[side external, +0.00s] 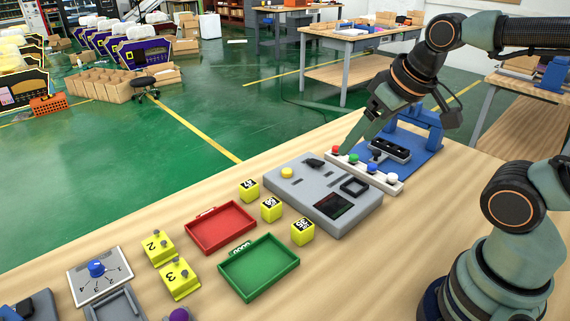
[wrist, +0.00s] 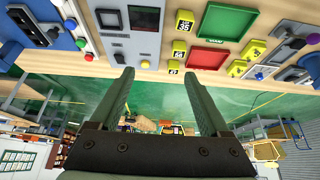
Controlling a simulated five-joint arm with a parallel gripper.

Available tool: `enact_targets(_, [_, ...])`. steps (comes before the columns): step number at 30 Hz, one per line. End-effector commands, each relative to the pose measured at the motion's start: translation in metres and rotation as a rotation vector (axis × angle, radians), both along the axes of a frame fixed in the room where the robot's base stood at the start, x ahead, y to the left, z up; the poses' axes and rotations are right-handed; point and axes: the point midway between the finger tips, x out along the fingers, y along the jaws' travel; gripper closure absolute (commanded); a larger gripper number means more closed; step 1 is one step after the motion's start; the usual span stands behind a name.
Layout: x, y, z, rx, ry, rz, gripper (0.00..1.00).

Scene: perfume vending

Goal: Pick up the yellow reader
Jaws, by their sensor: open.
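Nothing in view is plainly marked as a reader, so I cannot tell which yellow thing it is. Three small yellow cubes with black marks (side external: 249,190) stand in a row beside the grey console; they also show in the wrist view (wrist: 179,49). Two yellow blocks with grey knobs, marked 2 (side external: 158,247) and 3 (side external: 180,279), stand left of the trays. The console has a round yellow button (side external: 287,173). My gripper (side external: 347,148) is open and empty, pointing down-left above the console's far end. Its fingers are apart in the wrist view (wrist: 156,75).
A red tray (side external: 190,230) and a green tray (side external: 231,277) lie left of the grey console (side external: 309,215). A white strip with coloured buttons (side external: 355,168) and a blue mat (side external: 426,152) lie under my arm. A dial plate (side external: 80,285) stands at the lower left.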

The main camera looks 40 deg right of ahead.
Motion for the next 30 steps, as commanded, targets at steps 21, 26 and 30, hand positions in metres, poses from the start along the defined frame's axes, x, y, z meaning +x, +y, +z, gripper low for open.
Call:
enact_targets(21, [0.15, 0.025, 0.02, 0.277, 0.235, -0.673, 0.2])
enact_targets(26, [0.19, 0.035, 0.0, 0.319, 0.287, -0.867, 0.2])
enact_targets(30, [0.221, 0.044, -0.026, 0.346, 0.329, -1.041, 0.2])
